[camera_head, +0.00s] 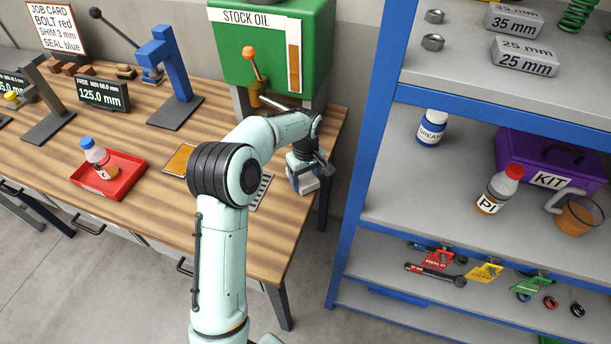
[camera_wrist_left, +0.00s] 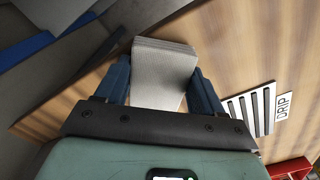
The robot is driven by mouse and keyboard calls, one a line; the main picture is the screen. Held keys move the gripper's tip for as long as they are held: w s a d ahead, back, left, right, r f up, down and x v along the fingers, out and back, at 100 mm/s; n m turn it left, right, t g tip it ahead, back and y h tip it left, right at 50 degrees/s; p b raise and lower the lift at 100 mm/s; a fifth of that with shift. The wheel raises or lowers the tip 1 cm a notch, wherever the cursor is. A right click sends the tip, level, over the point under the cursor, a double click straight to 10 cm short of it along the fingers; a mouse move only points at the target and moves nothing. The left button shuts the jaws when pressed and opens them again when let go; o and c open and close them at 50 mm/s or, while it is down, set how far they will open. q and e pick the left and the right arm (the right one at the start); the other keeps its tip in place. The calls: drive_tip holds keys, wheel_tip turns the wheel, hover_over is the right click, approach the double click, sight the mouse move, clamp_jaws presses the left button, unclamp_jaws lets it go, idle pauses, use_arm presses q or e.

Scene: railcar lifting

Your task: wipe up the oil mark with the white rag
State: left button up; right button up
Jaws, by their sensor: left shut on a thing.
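My left gripper (camera_head: 305,178) is over the right end of the wooden bench, below the stock oil tank. It is shut on the white rag (camera_wrist_left: 163,75), a pale folded block between its two fingers in the left wrist view. The rag also shows under the gripper in the head view (camera_head: 308,186). It is over or against the bench top near the edge; I cannot tell if it touches. I cannot make out the oil mark clearly; the rag and arm may hide it. My right gripper is not in view.
The slotted drip grate (camera_wrist_left: 250,108) lies beside the gripper. The green stock oil tank (camera_head: 268,60) with its lever stands behind. A red tray (camera_head: 128,172) holds a bottle (camera_head: 96,153). A blue-framed shelf (camera_head: 365,130) stands right of the bench, across a gap.

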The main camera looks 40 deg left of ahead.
use_arm(q)
drive_tip(key=shift+f, duration=0.35)
drive_tip(key=shift+s+a+r, duration=0.1)
drive_tip(key=shift+s+a, duration=0.15)
drive_tip(key=shift+a, duration=0.6)
drive_tip(key=shift+s+a+r, duration=0.1)
drive_tip(key=shift+s+a, duration=0.15)
drive_tip(key=shift+a, duration=0.55)
drive_tip(key=shift+s+a+f, duration=0.1)
drive_tip(key=shift+a, duration=0.15)
drive_tip(key=shift+f, duration=0.1)
drive_tip(key=shift+w+d+f, duration=0.1)
drive_tip(key=shift+w+d, duration=0.05)
drive_tip(key=shift+d, duration=0.55)
drive_tip(key=shift+w+d+f, duration=0.15)
drive_tip(key=shift+d, duration=0.5)
drive_tip(key=shift+w+d+f, duration=0.1)
drive_tip(key=shift+w+d, duration=0.05)
drive_tip(key=shift+d, duration=0.55)
drive_tip(key=shift+r, duration=0.1)
